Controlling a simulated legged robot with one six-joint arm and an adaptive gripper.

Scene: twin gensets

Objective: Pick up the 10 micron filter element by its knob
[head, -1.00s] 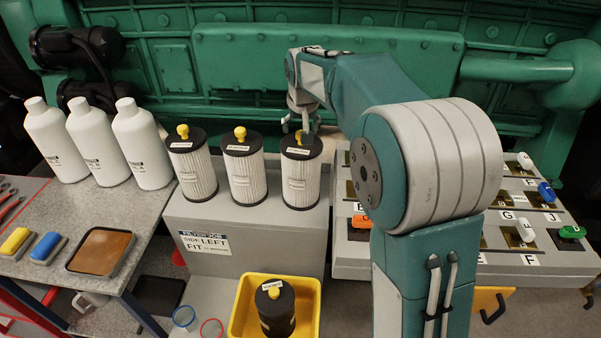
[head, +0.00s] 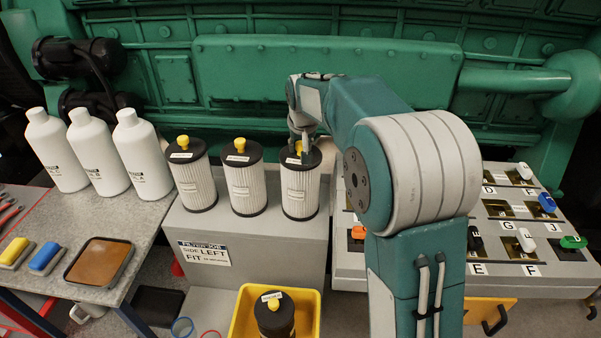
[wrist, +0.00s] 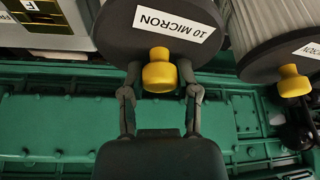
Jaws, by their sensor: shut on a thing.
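The 10 micron filter element (head: 300,194) is the rightmost of three white pleated filters with black caps on the grey stand (head: 246,262). In the wrist view its black cap (wrist: 120,40) carries the label "10 MICRON" and a yellow knob (wrist: 159,72). My gripper (wrist: 160,84) is shut on this knob, one finger on each side of it. In the head view my gripper (head: 302,146) is at the cap and partly hides the knob. The filter stands upright, level with its neighbours. The other two filters, left (head: 193,180) and middle (head: 241,183), have yellow knobs too.
A yellow bin (head: 243,318) with a dark-capped filter stands in front. White bottles (head: 142,160), sponges and a brown tray are on the left bench. A panel with lettered switches (head: 500,245) is at right. Green machinery (head: 320,75) stands close behind.

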